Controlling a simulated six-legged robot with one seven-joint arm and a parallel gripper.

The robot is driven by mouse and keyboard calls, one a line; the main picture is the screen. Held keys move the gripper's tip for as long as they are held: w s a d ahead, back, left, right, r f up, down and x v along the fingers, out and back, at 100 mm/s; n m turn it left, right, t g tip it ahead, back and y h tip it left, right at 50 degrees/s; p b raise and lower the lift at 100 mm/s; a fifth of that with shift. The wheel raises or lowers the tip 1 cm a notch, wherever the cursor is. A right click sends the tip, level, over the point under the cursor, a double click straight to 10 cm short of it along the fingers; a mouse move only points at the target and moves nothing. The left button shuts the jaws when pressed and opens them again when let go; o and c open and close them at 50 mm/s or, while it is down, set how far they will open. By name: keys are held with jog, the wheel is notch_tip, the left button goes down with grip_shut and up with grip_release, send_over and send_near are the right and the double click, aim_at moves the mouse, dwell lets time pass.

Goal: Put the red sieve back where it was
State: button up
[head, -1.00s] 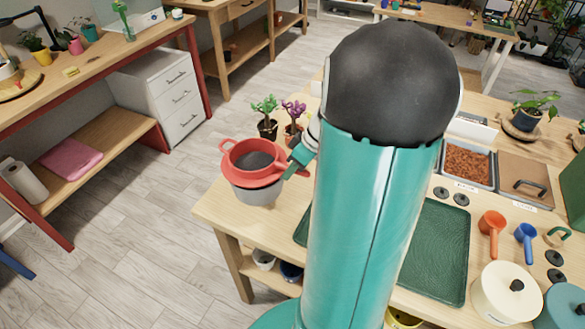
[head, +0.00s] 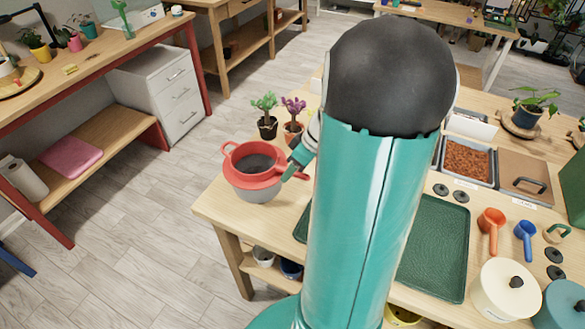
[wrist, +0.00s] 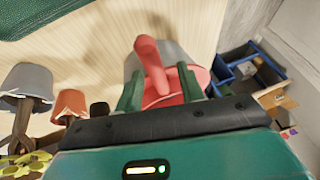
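The red sieve (head: 240,172) sits on the mouth of a grey pot (head: 258,195) at the table's near left corner. Its handle points right, toward my gripper (head: 297,165). In the wrist view, the red handle (wrist: 152,68) lies between the two green fingers of my gripper (wrist: 160,88). The fingers stand apart, with a gap visible beside the handle, so the gripper looks open around it. The grey pot (wrist: 172,48) shows behind the handle. My arm hides the middle of the table in the head view.
Two small potted plants, one green (head: 266,125) and one purple (head: 293,128), stand just behind the sieve. A green tray (head: 435,250), an orange scoop (head: 491,225), a blue scoop (head: 525,232) and a cream lidded pot (head: 505,290) are to the right.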

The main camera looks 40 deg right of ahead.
jog(key=shift+r, duration=0.3)
jog(key=v, duration=1.3)
jog(key=s+a+r+m+h, duration=0.1)
jog(key=a+r+h, duration=0.1)
jog(key=a, duration=1.3)
jog(key=s+a+r+m+t+h, duration=0.1)
jog(key=a+r+m, duration=0.1)
jog(key=a, duration=1.3)
jog(key=shift+s+a+r+t+h, duration=0.25)
jog(key=shift+s+a+t+h, duration=0.05)
jog(key=shift+s+h, duration=0.1)
